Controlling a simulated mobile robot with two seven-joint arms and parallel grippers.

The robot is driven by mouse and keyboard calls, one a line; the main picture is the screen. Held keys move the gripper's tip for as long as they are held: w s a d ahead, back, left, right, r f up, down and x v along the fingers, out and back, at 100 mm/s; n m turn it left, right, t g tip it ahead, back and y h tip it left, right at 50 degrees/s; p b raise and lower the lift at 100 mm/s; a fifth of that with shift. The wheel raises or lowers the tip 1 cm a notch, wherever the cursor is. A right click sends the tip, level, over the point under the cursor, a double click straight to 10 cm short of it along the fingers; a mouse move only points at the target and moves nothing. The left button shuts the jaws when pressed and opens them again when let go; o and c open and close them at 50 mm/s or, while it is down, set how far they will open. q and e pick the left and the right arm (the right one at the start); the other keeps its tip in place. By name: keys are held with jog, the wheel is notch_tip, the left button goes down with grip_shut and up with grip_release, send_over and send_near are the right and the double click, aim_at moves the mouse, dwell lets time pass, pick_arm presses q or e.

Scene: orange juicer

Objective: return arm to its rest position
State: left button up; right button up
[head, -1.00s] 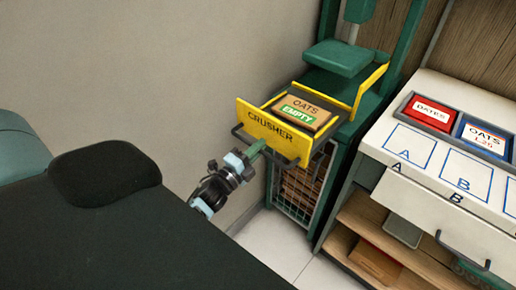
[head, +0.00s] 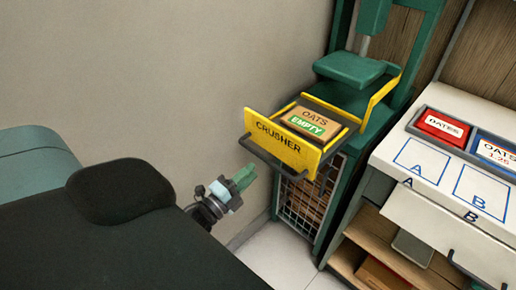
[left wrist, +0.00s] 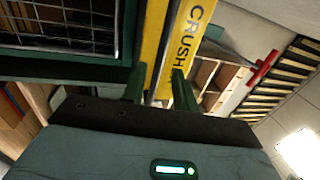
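My left gripper (head: 243,178) is below and left of the yellow crusher drawer (head: 282,143), clear of its dark bar handle (head: 268,159) in the head view. Its green fingers stand apart with nothing held between them in the left wrist view (left wrist: 158,90). The yellow drawer front (left wrist: 183,40) and its handle show beyond the fingertips there. The drawer is pulled out of the green crusher (head: 352,68) and holds a brown box (head: 312,116) labelled OATS EMPTY. My right gripper is not in view.
A white counter (head: 385,155) at the right bears a red DATES box (head: 441,126) and a blue OATS box (head: 497,153) in a tray. A wire-fronted bin (head: 305,200) is under the drawer. Free room lies between the gripper and the plain wall (head: 150,80).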

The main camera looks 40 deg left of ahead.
pick_arm(q)
jog(key=shift+s, duration=0.4)
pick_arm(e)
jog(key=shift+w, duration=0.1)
